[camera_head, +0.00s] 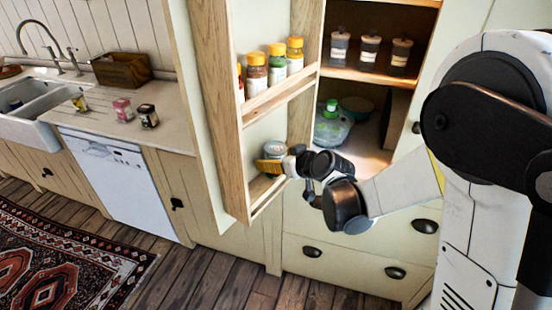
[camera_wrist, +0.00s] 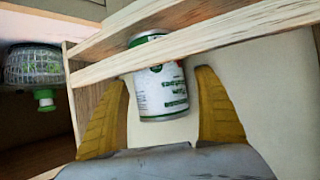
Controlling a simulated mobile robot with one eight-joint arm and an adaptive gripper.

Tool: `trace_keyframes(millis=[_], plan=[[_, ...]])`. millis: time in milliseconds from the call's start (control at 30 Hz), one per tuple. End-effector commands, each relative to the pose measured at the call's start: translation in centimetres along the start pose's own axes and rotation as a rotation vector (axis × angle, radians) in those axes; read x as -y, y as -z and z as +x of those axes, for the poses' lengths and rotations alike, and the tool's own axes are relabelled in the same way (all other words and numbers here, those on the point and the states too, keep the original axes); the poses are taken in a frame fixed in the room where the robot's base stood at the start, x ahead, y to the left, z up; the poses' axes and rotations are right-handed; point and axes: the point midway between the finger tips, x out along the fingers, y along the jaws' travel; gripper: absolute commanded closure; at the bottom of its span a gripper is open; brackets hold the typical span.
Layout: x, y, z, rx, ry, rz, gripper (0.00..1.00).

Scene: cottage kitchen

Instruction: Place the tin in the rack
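The tin (camera_wrist: 160,88) is white with green print. It sits in the lower shelf of the wooden rack (camera_head: 237,178), partly behind the rack's rail (camera_wrist: 220,38) in the wrist view. In the head view the tin (camera_head: 276,149) shows only partly above my gripper's finger. My gripper (camera_wrist: 163,85) is open, with one yellow finger on each side of the tin. A gap shows between the tin and each finger. The wrist view looks upside down, and the tin appears roughly upright in the rack.
Several orange-lidded jars (camera_head: 277,65) fill the rack's upper shelf. The open cupboard behind holds dark jars (camera_head: 370,52) and a green-lidded clear container (camera_head: 331,126).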

Motion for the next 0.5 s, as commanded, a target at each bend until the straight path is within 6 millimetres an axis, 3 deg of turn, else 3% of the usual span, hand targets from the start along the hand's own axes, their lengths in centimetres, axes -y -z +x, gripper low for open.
trace_keyframes(millis=[300, 500], plan=[[0.0, 0.3, -0.3, 0.0, 0.0, 0.0, 0.21], [-0.1, 0.3, -3.7, -0.001, -0.003, 0.001, 0.21]])
